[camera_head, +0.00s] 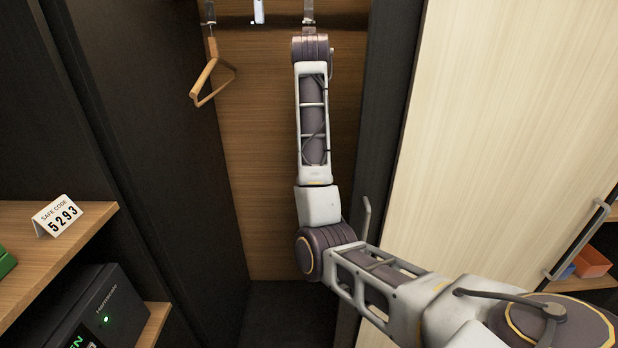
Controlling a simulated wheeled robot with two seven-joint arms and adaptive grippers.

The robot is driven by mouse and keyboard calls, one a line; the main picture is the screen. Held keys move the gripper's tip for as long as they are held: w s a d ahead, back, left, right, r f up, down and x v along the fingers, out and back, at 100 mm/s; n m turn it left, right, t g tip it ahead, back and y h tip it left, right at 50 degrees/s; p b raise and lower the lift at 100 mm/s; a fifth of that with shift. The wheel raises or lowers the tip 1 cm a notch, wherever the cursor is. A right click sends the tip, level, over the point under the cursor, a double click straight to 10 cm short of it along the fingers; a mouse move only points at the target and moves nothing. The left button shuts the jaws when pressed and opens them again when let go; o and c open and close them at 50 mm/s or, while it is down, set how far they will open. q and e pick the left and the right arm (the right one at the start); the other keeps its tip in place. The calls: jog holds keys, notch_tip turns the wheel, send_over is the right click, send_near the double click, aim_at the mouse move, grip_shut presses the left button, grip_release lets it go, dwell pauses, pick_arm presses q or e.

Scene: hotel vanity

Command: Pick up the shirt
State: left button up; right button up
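No shirt shows in this view. A bare wooden hanger (213,75) hangs from a metal fitting at the upper left of the closet. My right arm comes in from the lower right and reaches up into the closet. Its far end stops near the top of the picture, in front of the closet's back wall. The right gripper itself cannot be made out. My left gripper and arm are not in view.
The closet (262,200) is narrow, with dark side walls. A pale door panel (500,120) stands at the right. At the left, a wooden shelf (85,222) holds a safe code card (59,216) above a black safe (85,310). An orange box (592,262) sits at the far right.

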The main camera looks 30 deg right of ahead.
grip_shut()
jog(key=shift+r, duration=0.15)
dwell(0.6)
